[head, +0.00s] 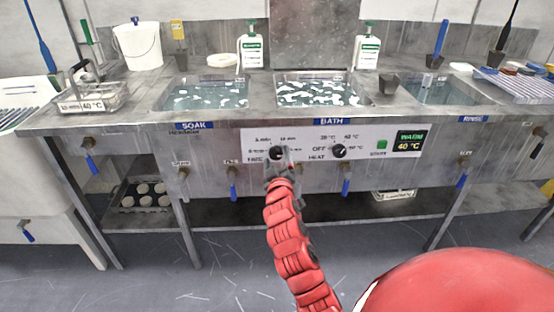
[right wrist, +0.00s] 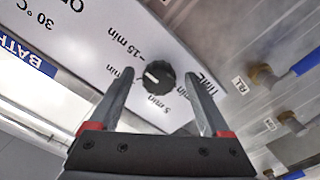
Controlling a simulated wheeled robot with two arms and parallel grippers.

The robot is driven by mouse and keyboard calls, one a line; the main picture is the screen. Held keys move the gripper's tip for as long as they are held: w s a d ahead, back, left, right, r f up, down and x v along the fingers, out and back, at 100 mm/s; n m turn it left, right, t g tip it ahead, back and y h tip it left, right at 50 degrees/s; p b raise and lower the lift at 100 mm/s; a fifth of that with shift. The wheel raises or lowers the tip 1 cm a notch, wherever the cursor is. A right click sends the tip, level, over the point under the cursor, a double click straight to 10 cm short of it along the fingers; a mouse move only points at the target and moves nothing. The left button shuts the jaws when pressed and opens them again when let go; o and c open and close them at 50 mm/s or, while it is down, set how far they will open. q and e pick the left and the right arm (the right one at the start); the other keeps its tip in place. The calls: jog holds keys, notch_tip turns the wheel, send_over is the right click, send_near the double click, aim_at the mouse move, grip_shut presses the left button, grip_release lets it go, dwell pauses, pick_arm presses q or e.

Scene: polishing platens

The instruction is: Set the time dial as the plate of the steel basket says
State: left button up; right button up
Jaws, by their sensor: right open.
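The steel basket (head: 93,96) stands on the counter at the far left of the head view. Its white plate (head: 82,105) ends in "40 °C"; the minutes before that are small and I cannot read them surely. The black time dial (head: 277,152) is on the white control panel's left side. In the right wrist view the time dial (right wrist: 158,79) has a white mark on its left side, and minute labels surround it. My right gripper (head: 279,168) is open, its fingertips on either side of the dial in the wrist view; I cannot tell whether they touch it. My left gripper is out of view.
The heat dial (head: 339,151) sits right of the time dial, with a green button (head: 382,144) and a display (head: 408,143) reading 40 °C beyond. Blue-handled valves (head: 233,185) stick out below the panel. Water-filled basins (head: 320,92) are above it.

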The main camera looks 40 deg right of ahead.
jog(key=p+v, duration=0.4)
jog(key=v, duration=1.3)
jog(key=shift+s, duration=0.2)
